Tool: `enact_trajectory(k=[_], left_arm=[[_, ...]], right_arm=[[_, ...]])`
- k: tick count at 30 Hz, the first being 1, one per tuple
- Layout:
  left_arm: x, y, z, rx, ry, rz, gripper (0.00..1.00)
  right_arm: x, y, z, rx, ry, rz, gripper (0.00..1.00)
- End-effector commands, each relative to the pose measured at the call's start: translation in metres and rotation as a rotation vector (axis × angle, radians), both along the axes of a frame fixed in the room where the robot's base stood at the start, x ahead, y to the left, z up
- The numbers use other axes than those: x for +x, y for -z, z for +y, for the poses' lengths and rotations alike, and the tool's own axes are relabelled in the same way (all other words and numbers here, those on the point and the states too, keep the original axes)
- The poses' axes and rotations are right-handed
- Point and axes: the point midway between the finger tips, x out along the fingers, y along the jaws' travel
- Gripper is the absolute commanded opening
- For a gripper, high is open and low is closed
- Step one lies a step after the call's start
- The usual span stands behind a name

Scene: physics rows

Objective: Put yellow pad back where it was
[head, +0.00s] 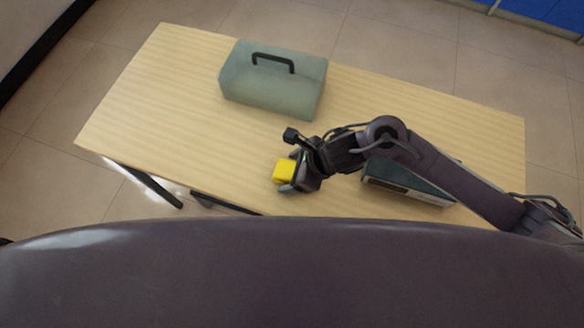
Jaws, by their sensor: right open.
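The yellow pad (284,171) shows as a small yellow block near the front edge of the table, left of centre. My right gripper (291,176) is at the pad, with its fingers open around or beside it. The gripper body hides the pad's right side, and I cannot tell whether the fingers touch it. I cannot tell whether the pad rests on the tabletop or is a little above it. My left gripper is not in view.
A grey-green case (270,88) with a black handle stands at the back of the wooden table (160,110). A dark, low box (408,187) lies under my right forearm at the front right. The table's left part is clear.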

Motion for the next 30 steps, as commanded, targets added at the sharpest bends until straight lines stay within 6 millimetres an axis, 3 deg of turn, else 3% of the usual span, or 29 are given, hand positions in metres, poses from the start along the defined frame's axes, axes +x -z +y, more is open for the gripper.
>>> enact_trajectory(k=[8,21,30], left_arm=[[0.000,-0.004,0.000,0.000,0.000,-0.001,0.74],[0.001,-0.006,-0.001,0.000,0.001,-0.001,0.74],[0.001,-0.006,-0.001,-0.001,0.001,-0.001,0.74]], right_arm=[[0.000,-0.007,-0.002,0.000,0.000,-0.002,0.74],[-0.012,-0.081,-0.048,-0.002,-0.001,-0.005,0.74],[-0.017,-0.104,-0.062,0.000,0.000,0.000,0.74]])
